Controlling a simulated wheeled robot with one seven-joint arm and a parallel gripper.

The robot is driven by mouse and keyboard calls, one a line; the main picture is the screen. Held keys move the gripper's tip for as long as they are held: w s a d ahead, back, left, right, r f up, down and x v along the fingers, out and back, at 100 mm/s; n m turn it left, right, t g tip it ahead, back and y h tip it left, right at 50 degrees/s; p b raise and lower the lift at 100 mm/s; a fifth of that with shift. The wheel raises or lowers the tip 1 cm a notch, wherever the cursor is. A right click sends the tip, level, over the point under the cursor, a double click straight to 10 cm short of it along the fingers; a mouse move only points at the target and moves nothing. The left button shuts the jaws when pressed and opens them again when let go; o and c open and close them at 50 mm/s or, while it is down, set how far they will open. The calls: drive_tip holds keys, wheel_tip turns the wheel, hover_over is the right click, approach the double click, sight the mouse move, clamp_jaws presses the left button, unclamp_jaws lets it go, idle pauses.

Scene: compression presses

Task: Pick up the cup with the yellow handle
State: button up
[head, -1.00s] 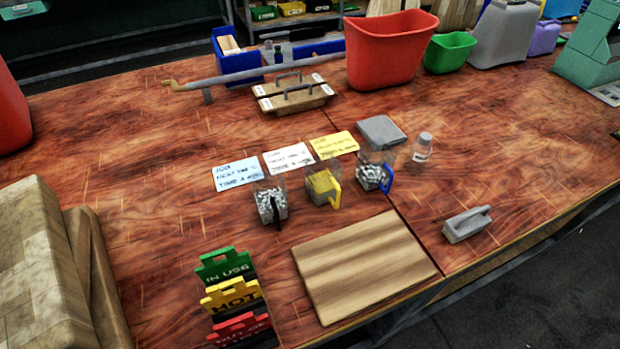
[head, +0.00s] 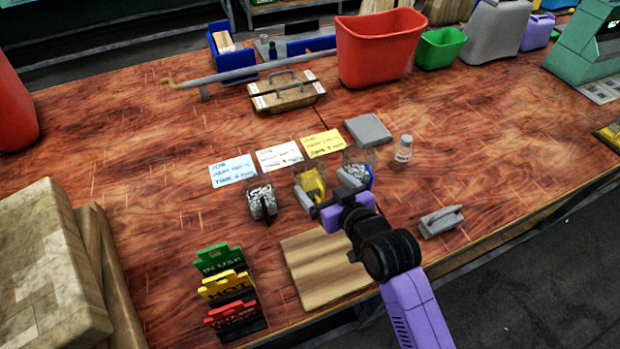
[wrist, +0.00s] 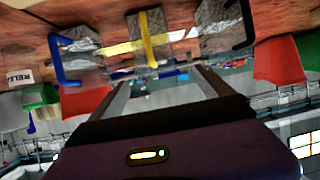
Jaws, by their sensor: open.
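The wrist view shows my gripper's two fingers (wrist: 166,76) apart, with nothing gripped. The exact gap to the handle is hard to tell.
A cup with a black handle (head: 262,201) stands on the left and one with a blue handle (head: 355,168) close on the right, partly behind my gripper. A wooden board (head: 305,275), a small bottle (head: 404,149), job cards (head: 279,157) and sign stands (head: 224,289) are around.

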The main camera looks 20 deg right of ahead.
sight(304, 162)
drive_tip(key=shift+w, duration=0.85)
drive_tip(key=shift+d+p+x, duration=0.1)
drive_tip(key=shift+p+x, duration=0.3)
drive_tip(key=shift+x, duration=1.25)
drive_tip(key=shift+d+p+x, duration=0.15)
drive_tip(key=shift+p+x, duration=0.2)
drive_tip(key=shift+x, duration=1.35)
clamp_jaws()
